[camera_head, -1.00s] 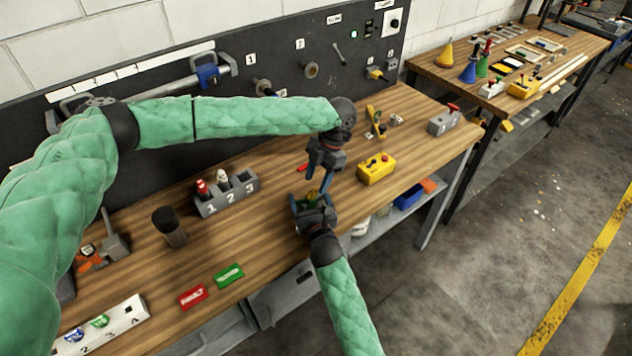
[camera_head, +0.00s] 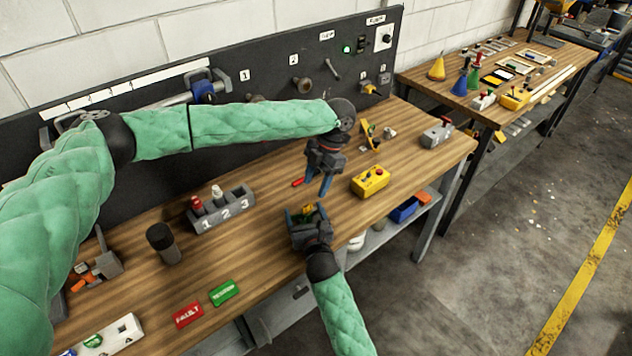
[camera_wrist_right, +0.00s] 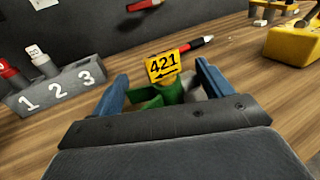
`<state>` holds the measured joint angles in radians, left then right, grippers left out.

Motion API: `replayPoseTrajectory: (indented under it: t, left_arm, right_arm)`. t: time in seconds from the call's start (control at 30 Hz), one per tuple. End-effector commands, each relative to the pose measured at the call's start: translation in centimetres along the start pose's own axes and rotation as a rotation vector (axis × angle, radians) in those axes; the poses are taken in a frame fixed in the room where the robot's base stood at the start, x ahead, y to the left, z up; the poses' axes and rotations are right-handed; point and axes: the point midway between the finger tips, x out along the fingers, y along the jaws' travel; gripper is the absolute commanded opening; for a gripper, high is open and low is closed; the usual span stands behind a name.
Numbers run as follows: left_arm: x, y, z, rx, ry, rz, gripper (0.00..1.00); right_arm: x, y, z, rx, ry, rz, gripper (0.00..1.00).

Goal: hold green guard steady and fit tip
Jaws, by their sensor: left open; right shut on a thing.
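The green guard (camera_wrist_right: 176,92) sits between the fingers of my right gripper (camera_wrist_right: 165,88), which is shut on it. A yellow tag reading 421 (camera_wrist_right: 163,66) with an arrow stands on the guard. In the head view my right gripper (camera_head: 306,212) holds it above the front part of the bench. My left gripper (camera_head: 325,188) is open and empty, pointing down, just above and right of the right gripper. A red-ended pen-like thing (camera_wrist_right: 196,46) lies behind the guard in the wrist view. I cannot tell which thing is the tip.
A grey block numbered 1, 2, 3 (camera_head: 222,211) holds a red and a white bottle. A yellow button box (camera_head: 370,181) is on the right. A dark cylinder (camera_head: 164,243), a red FAULT plate (camera_head: 188,315) and a green plate (camera_head: 224,293) are on the left.

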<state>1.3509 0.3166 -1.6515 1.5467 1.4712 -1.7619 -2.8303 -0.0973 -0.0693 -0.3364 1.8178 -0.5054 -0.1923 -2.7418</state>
Motion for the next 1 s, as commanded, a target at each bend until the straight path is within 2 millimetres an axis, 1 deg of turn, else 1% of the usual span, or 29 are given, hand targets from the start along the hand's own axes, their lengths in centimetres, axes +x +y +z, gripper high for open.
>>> replayPoseTrajectory:
  t: [0.47,0.5,0.57,0.6,0.87,1.0]
  left_arm:
    - [0.0,0.0,0.0,0.000,0.000,0.000,0.49]
    - [0.0,0.0,0.0,0.000,0.000,0.000,0.49]
    - [0.0,0.0,0.0,0.000,0.000,0.000,0.49]
    - [0.0,0.0,0.0,0.000,0.000,0.000,0.49]
    - [0.0,0.0,0.0,0.000,0.000,0.000,0.49]
    - [0.0,0.0,0.0,0.000,0.000,0.000,0.49]
  right_arm:
    - [0.0,0.0,-0.1,0.001,0.002,0.000,0.43]
    - [0.0,0.0,-0.1,0.001,0.002,0.000,0.84]
    - [0.0,0.0,-0.1,0.001,0.002,0.000,0.96]
    - [0.0,0.0,-0.1,0.000,0.002,0.000,1.00]
    - [-0.2,0.0,-0.1,0.000,0.001,0.000,1.00]
    - [-1.4,0.0,-0.1,0.000,0.002,0.000,1.00]
